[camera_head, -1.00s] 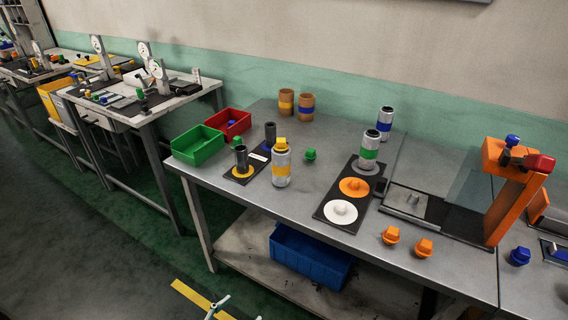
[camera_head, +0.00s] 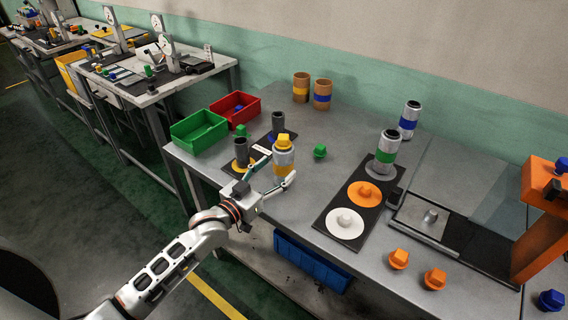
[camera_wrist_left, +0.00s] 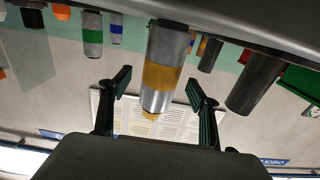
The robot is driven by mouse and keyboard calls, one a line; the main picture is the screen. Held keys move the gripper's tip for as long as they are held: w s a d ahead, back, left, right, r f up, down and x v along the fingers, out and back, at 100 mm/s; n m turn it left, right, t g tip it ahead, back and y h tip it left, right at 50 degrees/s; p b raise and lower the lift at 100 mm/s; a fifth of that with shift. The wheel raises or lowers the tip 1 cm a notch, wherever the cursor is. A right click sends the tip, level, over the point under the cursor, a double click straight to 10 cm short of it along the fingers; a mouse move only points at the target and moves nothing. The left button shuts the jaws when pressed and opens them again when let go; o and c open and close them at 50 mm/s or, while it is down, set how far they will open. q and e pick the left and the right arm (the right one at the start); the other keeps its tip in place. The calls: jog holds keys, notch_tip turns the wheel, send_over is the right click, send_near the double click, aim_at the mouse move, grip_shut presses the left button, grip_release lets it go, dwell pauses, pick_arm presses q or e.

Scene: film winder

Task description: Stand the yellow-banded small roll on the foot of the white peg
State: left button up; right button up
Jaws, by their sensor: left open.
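The yellow-banded small roll (camera_head: 283,162) is a silver cylinder with a yellow band and a yellow knob on top. It stands upright on the grey table. My left gripper (camera_head: 276,172) is open at the roll, its fingers spread to either side; I cannot tell whether they touch it. The left wrist view shows the roll (camera_wrist_left: 160,75) upside down between the open fingertips (camera_wrist_left: 158,82). The white peg (camera_head: 345,222) has a round white foot, is empty, and is at the near end of a black board. My right gripper is not in view.
The orange peg (camera_head: 365,194) is empty beside the white one; a green-banded roll (camera_head: 388,148) stands on the grey disc behind. Orange knobs (camera_head: 399,259) lie to the right.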

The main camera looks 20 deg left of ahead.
aim_at(279, 142)
pick_arm(q)
jog(key=x, duration=0.1)
jog(key=r+x, duration=0.1)
jog(key=x, duration=0.1)
jog(key=shift+w, duration=0.35)
jog(key=shift+w+d+f, duration=0.15)
jog(key=shift+w, duration=0.15)
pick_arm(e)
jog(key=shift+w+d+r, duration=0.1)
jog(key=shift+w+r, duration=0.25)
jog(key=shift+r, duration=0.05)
pick_arm(q)
jog(key=shift+c, duration=0.4)
jog(key=c, duration=1.3)
